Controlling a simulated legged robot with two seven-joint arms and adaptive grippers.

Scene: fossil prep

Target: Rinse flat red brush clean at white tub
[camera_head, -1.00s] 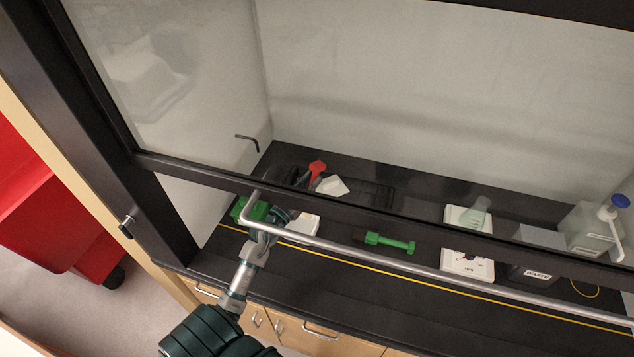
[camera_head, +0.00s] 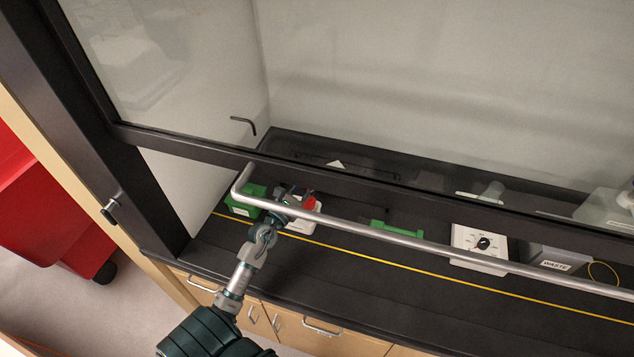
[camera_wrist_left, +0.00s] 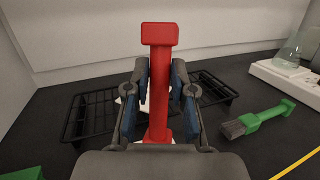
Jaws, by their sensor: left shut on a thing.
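The red brush (camera_wrist_left: 158,85) is upright in my left wrist view, with a wide flat end at the top. My left gripper (camera_wrist_left: 160,95) is shut on it, one finger on each side. The brush's lower end is hidden behind the gripper body. In the head view my left gripper (camera_head: 292,193) is behind the grey rail, and a bit of the red brush (camera_head: 309,203) shows beside it. The white tub (camera_head: 302,226) is just below and right of the gripper, partly hidden by the rail. I cannot tell whether brush and tub touch. My right gripper is not in view.
A grey rail (camera_head: 400,238) and dark sash frame cross in front of the bench. A green container (camera_head: 243,203) is left of the gripper. A green brush (camera_wrist_left: 258,118), black racks (camera_wrist_left: 92,112), a dial device (camera_head: 480,242) and a waste box (camera_head: 556,260) stand around.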

